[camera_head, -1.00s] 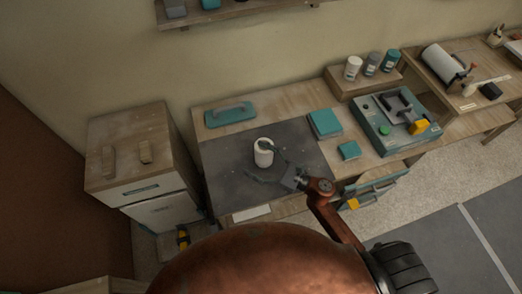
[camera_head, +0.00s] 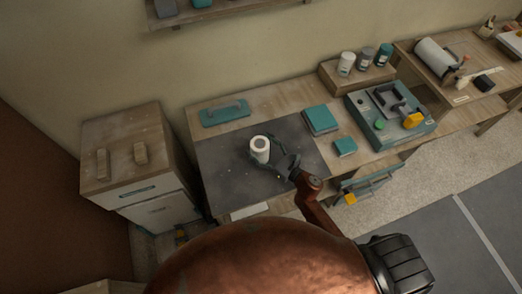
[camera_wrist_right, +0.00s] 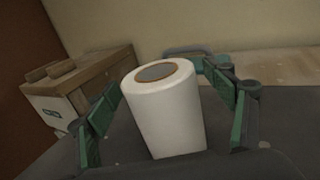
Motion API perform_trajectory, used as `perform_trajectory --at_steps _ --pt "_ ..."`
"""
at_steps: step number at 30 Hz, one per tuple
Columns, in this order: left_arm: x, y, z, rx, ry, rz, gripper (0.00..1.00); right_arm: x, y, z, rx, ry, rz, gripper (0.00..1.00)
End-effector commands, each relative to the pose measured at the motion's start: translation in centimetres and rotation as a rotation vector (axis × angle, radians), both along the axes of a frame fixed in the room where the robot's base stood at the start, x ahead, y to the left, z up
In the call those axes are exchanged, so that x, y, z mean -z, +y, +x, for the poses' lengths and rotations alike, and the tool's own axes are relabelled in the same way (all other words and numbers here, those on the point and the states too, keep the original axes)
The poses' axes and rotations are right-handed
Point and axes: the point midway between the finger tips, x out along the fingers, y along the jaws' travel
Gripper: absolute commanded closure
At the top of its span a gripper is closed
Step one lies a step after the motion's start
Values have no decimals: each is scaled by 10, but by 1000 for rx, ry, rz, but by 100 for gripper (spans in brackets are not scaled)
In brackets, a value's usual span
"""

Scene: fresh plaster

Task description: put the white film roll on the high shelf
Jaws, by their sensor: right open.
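The white film roll (camera_head: 260,149) stands upright on the dark mat (camera_head: 222,177) on the workbench. It fills the middle of the right wrist view (camera_wrist_right: 165,112), with a brown-rimmed grey core on top. My right gripper (camera_head: 271,160) is open at the roll. In the wrist view its green fingers stand on either side of the roll; I cannot tell whether they touch it. The high shelf (camera_head: 228,12) is on the wall at the top edge, only partly in view. My left gripper is not in view.
A teal float (camera_head: 224,115) lies behind the mat. Teal boxes (camera_head: 320,120) and a teal machine (camera_head: 390,130) stand to the right. Several small jars (camera_head: 365,57) sit on a riser. A wooden-topped cabinet (camera_head: 128,150) stands left of the bench.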

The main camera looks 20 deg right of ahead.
Motion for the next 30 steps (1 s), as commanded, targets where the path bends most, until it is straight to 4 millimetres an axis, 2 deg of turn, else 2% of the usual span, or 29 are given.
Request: perform_trajectory --at_steps 5,30 --pt "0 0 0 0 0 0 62 0 -1 0 1 0 0 24" --pt "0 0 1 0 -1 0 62 -1 -1 0 2 -2 1 81"
